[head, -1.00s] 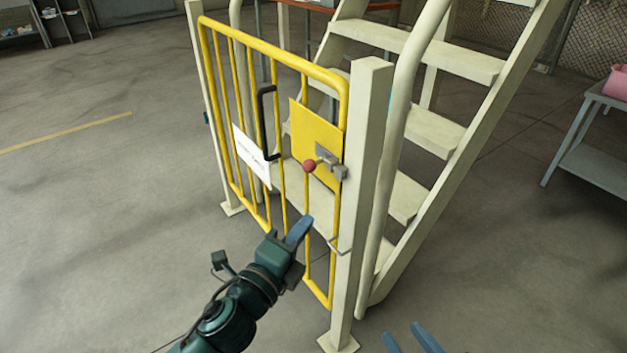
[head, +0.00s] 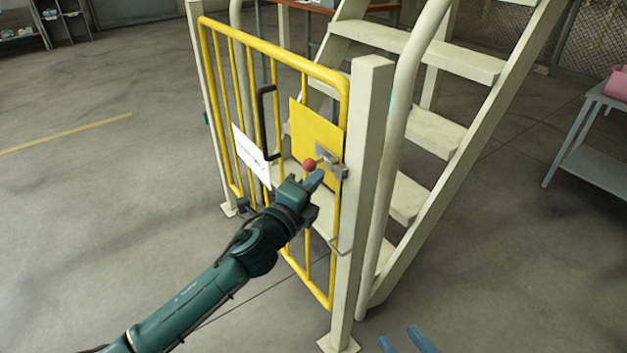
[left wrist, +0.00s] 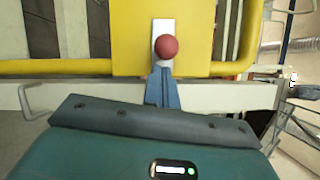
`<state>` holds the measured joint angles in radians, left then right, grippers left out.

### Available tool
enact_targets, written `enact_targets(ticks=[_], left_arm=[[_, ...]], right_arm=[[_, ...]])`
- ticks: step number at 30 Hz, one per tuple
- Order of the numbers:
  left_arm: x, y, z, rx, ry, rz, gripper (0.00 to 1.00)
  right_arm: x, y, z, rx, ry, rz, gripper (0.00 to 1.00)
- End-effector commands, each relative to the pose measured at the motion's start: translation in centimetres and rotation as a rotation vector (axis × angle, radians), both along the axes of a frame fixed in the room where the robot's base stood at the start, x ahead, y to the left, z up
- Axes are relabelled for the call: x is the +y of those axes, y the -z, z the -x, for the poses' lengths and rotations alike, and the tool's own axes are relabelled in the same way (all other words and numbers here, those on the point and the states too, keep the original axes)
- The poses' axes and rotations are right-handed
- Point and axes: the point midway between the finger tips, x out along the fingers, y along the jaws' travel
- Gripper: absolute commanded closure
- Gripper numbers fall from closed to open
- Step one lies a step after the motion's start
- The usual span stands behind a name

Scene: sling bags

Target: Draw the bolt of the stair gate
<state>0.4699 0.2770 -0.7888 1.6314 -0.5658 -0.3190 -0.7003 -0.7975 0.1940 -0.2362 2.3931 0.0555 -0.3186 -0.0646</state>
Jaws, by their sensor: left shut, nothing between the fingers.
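The yellow stair gate (head: 273,48) stands across the foot of the steps, beside a cream post (head: 362,150). A yellow plate (head: 314,125) on it carries a grey bolt (head: 332,161) with a red ball knob (head: 309,165). The knob also shows in the left wrist view (left wrist: 167,47), just beyond the fingertips. My left gripper (head: 314,180) is shut and empty, its blue fingers (left wrist: 162,86) right below the knob; I cannot tell whether they touch it. My right gripper (head: 408,342) shows only its blue fingers at the bottom edge, spread apart.
A black handle (head: 264,120) and a white sign (head: 251,158) are on the gate left of the plate. A small wire loop (head: 338,246) sits low on the post. Cream steps (head: 415,130) rise behind. A grey table (head: 592,140) stands at right. The floor at left is clear.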

Motion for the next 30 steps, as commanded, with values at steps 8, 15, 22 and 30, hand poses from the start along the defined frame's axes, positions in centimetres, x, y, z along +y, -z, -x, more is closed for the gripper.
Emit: enact_targets(ticks=[8, 15, 22, 30], left_arm=[[0.1, 0.0, -0.1, 0.000, 0.000, 0.000, 1.00], [1.2, 0.0, -1.6, 0.000, -0.002, -0.002, 1.00], [2.3, 0.0, -3.0, 0.000, -0.001, 0.001, 1.00], [2.3, 0.0, -3.1, 0.000, -0.003, 0.000, 1.00]], right_arm=[[0.0, -0.1, -0.1, -0.005, 0.001, -0.001, 0.64], [-0.1, -0.5, -0.1, -0.009, 0.003, -0.003, 0.64], [-0.4, -0.8, -0.3, -0.020, 0.010, -0.006, 0.64], [-0.4, -0.7, -0.2, -0.016, 0.010, -0.005, 0.64]])
